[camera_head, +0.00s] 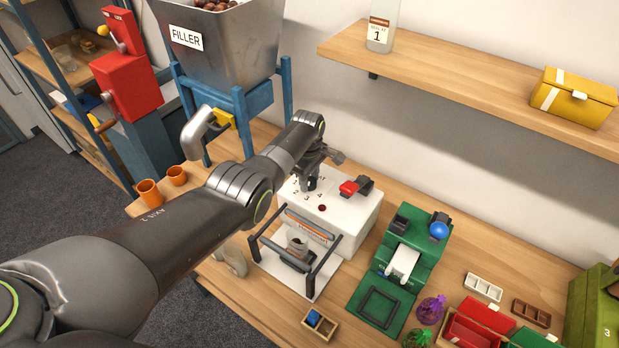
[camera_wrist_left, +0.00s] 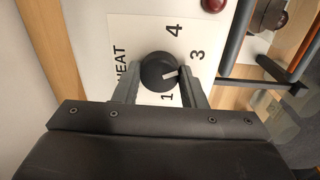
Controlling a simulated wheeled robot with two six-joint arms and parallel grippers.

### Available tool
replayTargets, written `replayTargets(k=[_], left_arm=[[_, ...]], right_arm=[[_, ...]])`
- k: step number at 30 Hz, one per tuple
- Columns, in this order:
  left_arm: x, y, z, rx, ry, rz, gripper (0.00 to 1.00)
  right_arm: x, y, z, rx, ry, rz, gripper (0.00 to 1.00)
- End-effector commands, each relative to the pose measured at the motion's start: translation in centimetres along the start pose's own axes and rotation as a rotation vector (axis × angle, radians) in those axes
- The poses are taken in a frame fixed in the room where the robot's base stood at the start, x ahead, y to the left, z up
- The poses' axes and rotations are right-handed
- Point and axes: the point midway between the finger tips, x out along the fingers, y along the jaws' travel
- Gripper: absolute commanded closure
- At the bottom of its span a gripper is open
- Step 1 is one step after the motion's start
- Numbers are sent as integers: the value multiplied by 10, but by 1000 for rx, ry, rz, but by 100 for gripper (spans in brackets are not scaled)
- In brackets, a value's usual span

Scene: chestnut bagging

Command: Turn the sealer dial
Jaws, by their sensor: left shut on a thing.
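The sealer (camera_head: 352,222) is a white box with a dark dial (camera_head: 311,184) on its top. In the left wrist view, the round black dial (camera_wrist_left: 158,70) sits on a white plate (camera_wrist_left: 128,38) marked HEAT, with 1, 3 and 4 readable. Its white pointer line points right, a little below the 3. Any mark behind the right finger is hidden. My left gripper (camera_wrist_left: 160,84) is shut on the dial, with one finger on each side. In the head view, my left gripper (camera_head: 314,165) reaches down onto the dial from above. My right gripper is out of view.
A red lever (camera_head: 349,187) and dark red button (camera_head: 322,208) are on the sealer's top. A dark-framed stand (camera_head: 300,285) is in front. The blue filler stand (camera_head: 240,108) is behind left; a green machine (camera_head: 415,235) stands right. A shelf (camera_head: 450,75) hangs above.

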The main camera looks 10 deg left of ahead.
Motion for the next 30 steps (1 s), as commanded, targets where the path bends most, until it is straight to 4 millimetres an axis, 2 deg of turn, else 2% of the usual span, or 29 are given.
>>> replayTargets(k=[8,9,14,23,30], left_arm=[[-2,2,-2,0,5,6,85],[-2,2,-2,0,5,6,61],[-2,1,-1,0,3,4,41],[-2,1,0,1,1,2,41],[-21,1,0,1,1,3,41]], right_arm=[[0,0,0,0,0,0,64],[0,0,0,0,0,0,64],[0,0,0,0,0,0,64],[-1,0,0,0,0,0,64],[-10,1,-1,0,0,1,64]])
